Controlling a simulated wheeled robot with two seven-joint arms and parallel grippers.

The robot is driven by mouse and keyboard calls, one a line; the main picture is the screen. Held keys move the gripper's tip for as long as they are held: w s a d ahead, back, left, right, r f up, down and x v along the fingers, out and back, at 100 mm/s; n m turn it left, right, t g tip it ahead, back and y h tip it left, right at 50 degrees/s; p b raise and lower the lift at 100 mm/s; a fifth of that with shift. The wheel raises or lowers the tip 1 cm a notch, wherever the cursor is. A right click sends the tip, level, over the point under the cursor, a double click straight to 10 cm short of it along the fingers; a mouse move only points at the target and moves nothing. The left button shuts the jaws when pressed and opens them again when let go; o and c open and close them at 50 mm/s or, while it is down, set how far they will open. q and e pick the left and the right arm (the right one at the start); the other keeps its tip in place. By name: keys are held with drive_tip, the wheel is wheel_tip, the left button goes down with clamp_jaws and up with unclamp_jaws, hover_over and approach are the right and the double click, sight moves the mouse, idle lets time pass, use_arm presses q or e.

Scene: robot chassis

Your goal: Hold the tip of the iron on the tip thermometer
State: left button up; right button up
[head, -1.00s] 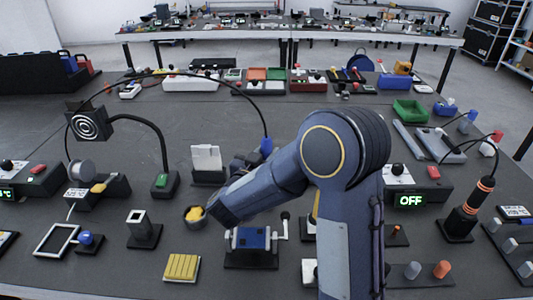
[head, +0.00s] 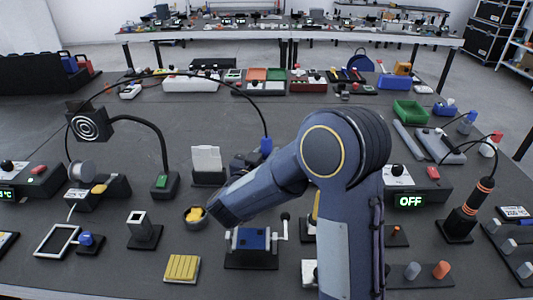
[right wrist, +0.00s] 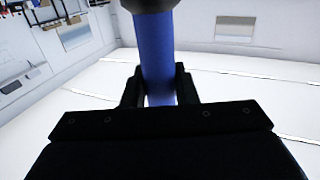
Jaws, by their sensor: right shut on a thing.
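My right gripper (right wrist: 160,92) is shut on the blue handle of the iron (right wrist: 154,45) in the right wrist view. In the head view the blue end of the iron (head: 265,146) shows just behind my right forearm, with its black cable arching up and left. The gripper itself (head: 245,163) is mostly hidden there by my arm, and the iron's tip cannot be made out. I cannot tell for sure which device is the tip thermometer; a small unit with a display (head: 514,212) lies at the right edge. My left gripper is not in view.
A white card stand (head: 207,160) and a small bowl with yellow filling (head: 195,215) are left of my forearm. A blue vise (head: 250,240) stands below it. A fume fan (head: 90,125) is at left, and a station reading OFF (head: 420,190) at right.

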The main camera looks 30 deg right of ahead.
sight(266, 138)
wheel_tip(266, 138, up, 7)
drive_tip(key=p, duration=0.6)
drive_tip(key=shift+r, duration=0.2)
drive_tip(key=shift+f, duration=0.1)
